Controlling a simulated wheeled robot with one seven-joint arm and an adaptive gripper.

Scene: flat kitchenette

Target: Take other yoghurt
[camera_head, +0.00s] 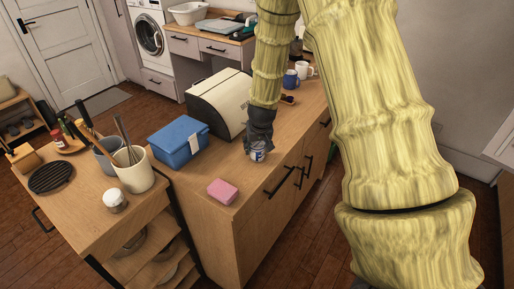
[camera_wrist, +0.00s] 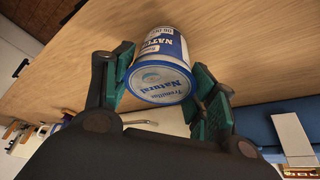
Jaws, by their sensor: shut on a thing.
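A yoghurt pot (camera_wrist: 161,76) with a white and blue label reading "Natural" sits between the two green-padded fingers of my gripper (camera_wrist: 163,88) in the wrist view. My gripper is shut on it. In the head view the same pot (camera_head: 257,153) shows below my gripper (camera_head: 258,140), at the front part of the wooden counter (camera_head: 262,191). I cannot tell whether its base touches the counter. No second yoghurt pot is visible.
A pink sponge (camera_head: 222,191) lies to the left on the counter. A blue box (camera_head: 178,141) and a bread bin (camera_head: 219,103) stand behind. A blue mug (camera_head: 290,79) and a white mug (camera_head: 304,69) stand farther back. A lower cart with utensil pots (camera_head: 135,171) is at left.

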